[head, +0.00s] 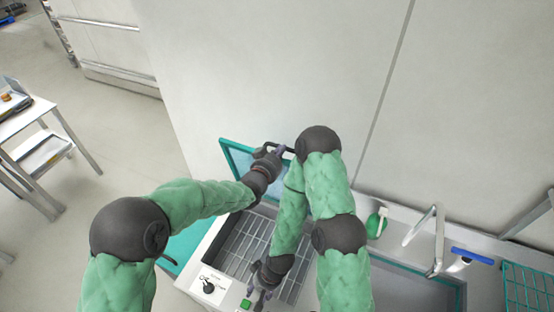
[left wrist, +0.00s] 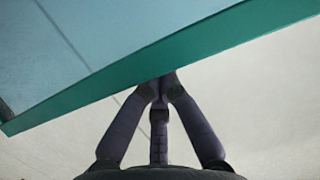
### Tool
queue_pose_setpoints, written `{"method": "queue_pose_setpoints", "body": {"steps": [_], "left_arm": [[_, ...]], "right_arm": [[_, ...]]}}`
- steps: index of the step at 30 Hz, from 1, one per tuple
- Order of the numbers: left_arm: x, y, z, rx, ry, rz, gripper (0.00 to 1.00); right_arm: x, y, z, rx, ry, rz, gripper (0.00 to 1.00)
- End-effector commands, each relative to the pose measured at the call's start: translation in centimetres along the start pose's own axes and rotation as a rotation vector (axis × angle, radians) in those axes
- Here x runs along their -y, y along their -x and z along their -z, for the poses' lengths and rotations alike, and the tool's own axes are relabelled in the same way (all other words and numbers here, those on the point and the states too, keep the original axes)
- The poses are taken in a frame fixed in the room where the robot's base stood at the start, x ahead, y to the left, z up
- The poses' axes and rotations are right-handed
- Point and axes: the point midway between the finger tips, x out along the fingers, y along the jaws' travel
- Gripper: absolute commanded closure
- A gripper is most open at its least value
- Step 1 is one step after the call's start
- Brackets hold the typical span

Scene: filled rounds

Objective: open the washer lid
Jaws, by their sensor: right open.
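The washer lid (head: 228,152) has a teal frame and a light blue panel, and stands raised at the back of the washer. Its teal edge crosses the left wrist view (left wrist: 190,55). My left gripper (head: 278,152) is at the lid's upper edge, near a dark handle (head: 291,149). In the left wrist view its fingers (left wrist: 160,84) come together at the tips, against or just behind the teal edge; I cannot tell whether they hold it. The washer's open top shows a wire rack (head: 246,243). My right gripper (head: 262,290) is open, low over the rack's front part.
A white panel with a black knob (head: 208,286) and a green button (head: 245,303) are at the washer's front. To the right are a green bottle (head: 376,223), a tap (head: 438,240), a sink and a teal rack (head: 528,288). A pale wall stands behind.

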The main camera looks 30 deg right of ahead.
Motion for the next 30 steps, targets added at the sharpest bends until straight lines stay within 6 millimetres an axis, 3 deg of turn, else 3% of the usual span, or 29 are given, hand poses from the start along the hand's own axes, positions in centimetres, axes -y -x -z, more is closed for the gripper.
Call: {"method": "queue_pose_setpoints", "body": {"steps": [14,30], "left_arm": [[0.0,0.9,0.0,0.001,0.0,-0.001,1.0],[0.1,9.1,0.1,-0.001,0.001,0.001,1.0]], "right_arm": [[0.0,0.1,0.0,-0.001,0.0,0.0,0.51],[0.0,0.1,0.0,-0.001,0.0,0.0,0.51]]}}
